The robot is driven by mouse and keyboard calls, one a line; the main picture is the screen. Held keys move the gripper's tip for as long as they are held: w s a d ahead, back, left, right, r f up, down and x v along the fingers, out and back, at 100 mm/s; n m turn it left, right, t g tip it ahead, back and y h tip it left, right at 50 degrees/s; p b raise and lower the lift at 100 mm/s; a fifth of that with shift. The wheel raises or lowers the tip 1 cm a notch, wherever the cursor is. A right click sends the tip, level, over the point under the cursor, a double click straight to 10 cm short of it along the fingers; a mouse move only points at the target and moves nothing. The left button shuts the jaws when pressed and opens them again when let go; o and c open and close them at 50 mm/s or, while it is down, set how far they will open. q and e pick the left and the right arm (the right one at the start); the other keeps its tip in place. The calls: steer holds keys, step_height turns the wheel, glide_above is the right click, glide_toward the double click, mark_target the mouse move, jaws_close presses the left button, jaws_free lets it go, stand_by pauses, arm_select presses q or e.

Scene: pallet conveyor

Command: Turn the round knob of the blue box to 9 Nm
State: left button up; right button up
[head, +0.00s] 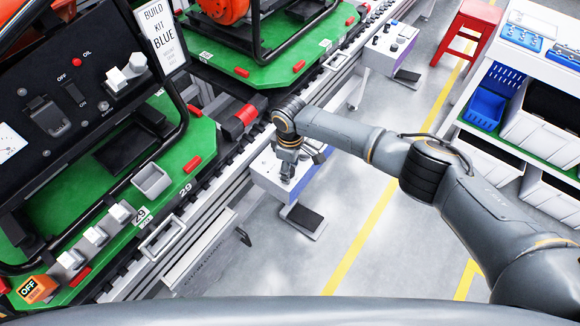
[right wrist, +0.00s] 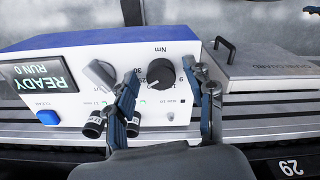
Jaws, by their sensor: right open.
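The blue box (right wrist: 130,48) has a blue top and a white front panel in the right wrist view. Its black round knob (right wrist: 160,73) sits under an "Nm" scale; the exact pointer setting is too small to read. A grey knob (right wrist: 100,74) is left of it, partly behind a finger. A display (right wrist: 38,88) reads "READY RUN 0". My right gripper (right wrist: 167,82) is open, with one finger on each side of the black knob and gaps visible. In the head view my right gripper (head: 287,174) is over the box (head: 264,174), hiding part of its panel. My left gripper is not in view.
The conveyor with green pallets (head: 205,140) runs along the box's left side in the head view. A similar box (head: 385,55) stands farther back. The floor right of the box is clear.

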steer(key=shift+f, duration=0.1)
jaws_close()
steer(key=shift+n, duration=0.3)
steer(key=n+b, duration=0.1)
steer(key=n, duration=0.3)
steer(key=shift+n, duration=0.3)
steer(key=n+b, duration=0.1)
steer(key=n, duration=0.5)
steer(key=shift+w, duration=0.15)
steer(key=n+b, duration=0.1)
steer(key=n, duration=0.5)
steer(key=shift+n, duration=0.4)
steer(key=n+b, duration=0.1)
steer(key=n, duration=0.4)
steer(key=shift+a+n, duration=0.15)
steer(key=shift+n, duration=0.15)
